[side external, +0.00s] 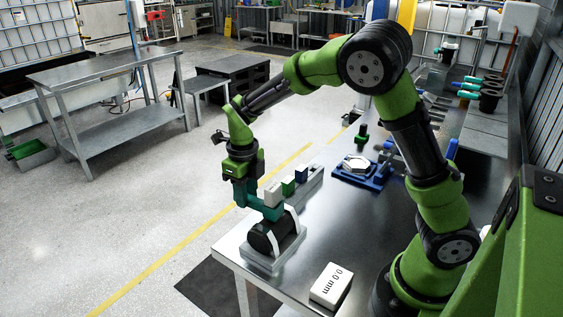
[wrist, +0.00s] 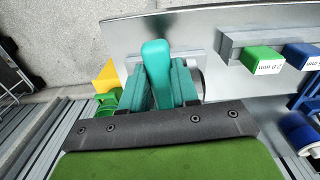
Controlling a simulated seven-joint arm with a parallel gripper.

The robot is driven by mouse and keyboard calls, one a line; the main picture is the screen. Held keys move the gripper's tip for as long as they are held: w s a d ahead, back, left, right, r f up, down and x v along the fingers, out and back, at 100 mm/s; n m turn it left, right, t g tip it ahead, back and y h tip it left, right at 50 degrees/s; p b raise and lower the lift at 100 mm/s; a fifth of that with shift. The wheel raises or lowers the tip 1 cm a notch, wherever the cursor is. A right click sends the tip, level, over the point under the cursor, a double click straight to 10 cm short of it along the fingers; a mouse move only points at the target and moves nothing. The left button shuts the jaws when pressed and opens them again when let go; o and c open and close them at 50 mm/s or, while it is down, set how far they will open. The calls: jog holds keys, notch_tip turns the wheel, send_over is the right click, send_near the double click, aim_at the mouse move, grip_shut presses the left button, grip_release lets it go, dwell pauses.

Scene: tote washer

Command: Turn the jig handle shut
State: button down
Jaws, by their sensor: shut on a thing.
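The jig handle (wrist: 156,58) is a rounded teal bar in the wrist view. My gripper (wrist: 158,90) has its two darker teal fingers on either side of it and is shut on it. In the side view my gripper (side external: 250,198) points down at the table's near left corner, just above the jig. The jig has a grey base (side external: 262,262) holding a black cylinder (side external: 268,236) with a pale band at its right. The fingers partly hide the jig's top, and the handle's lower end is hidden in the wrist view.
A grey rail (wrist: 232,42) with white, green (side external: 288,186) and blue (side external: 302,174) blocks lies just behind the jig. A blue fixture (side external: 372,183) with a white part stands farther back. A white box (side external: 331,284) marked 0.0 mm lies near the front edge.

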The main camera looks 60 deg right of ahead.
jog(key=shift+d+r+m, duration=0.1)
jog(key=shift+d+m, duration=0.35)
jog(key=shift+m, duration=0.15)
jog(key=c, duration=0.8)
grip_release()
jog(key=shift+c, duration=0.2)
jog(key=shift+a, duration=0.1)
notch_tip(320, 180, up, 17)
